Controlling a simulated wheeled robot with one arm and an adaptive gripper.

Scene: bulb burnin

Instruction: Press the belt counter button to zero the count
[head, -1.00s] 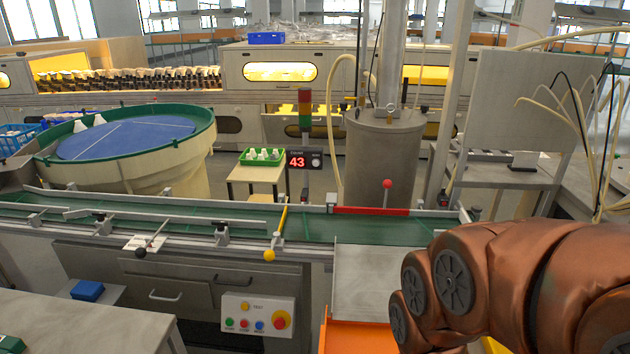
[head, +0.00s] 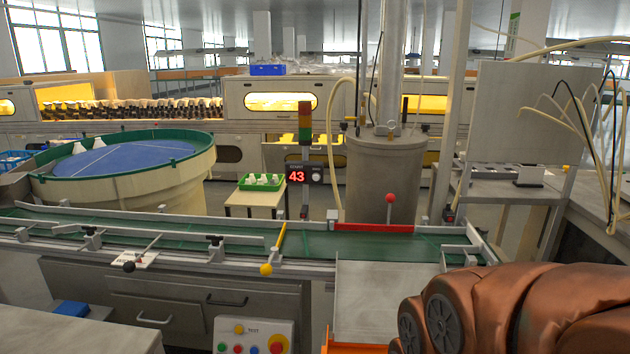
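The belt counter (head: 304,173) is a small dark box on a post behind the green conveyor belt, and its red display reads 43. A pale round button (head: 317,177) sits on the right of its face. My copper-coloured arm fills the lower right of the head view. My gripper is outside the picture, so its state does not show.
The green belt (head: 340,245) with its metal rails and yellow-handled lever crosses in front of the counter. A red-knobbed lever (head: 390,199) stands right of it. A control panel (head: 252,336) is at the belt's front. A green tray (head: 261,182) stands behind the belt.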

